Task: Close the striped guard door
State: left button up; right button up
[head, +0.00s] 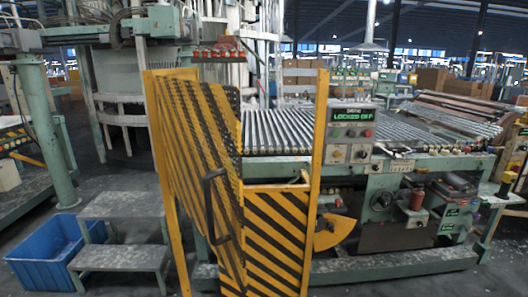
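The yellow-and-black striped guard door (190,130) stands ajar in the head view. Its left side is by the left yellow post (158,150), and its panel slants out of line with the frame. A dark bar handle (207,205) is on the door near its free edge. A lower striped panel (278,235) fills the bottom between the door and the right post. Neither of my grippers is in view.
A control box (350,125) with a green display is right of the frame. Behind it is a roller bed of tubes (430,125). Grey steps (120,250) and a blue bin (45,250) stand on the floor at left. A yellow curved part (332,232) juts beside the right post.

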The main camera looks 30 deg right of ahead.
aim_at(212, 101)
jog(key=z, duration=0.2)
jog(key=i, duration=0.25)
jog(key=z, duration=1.1)
jog(key=k, duration=0.6)
jog(key=u, duration=0.95)
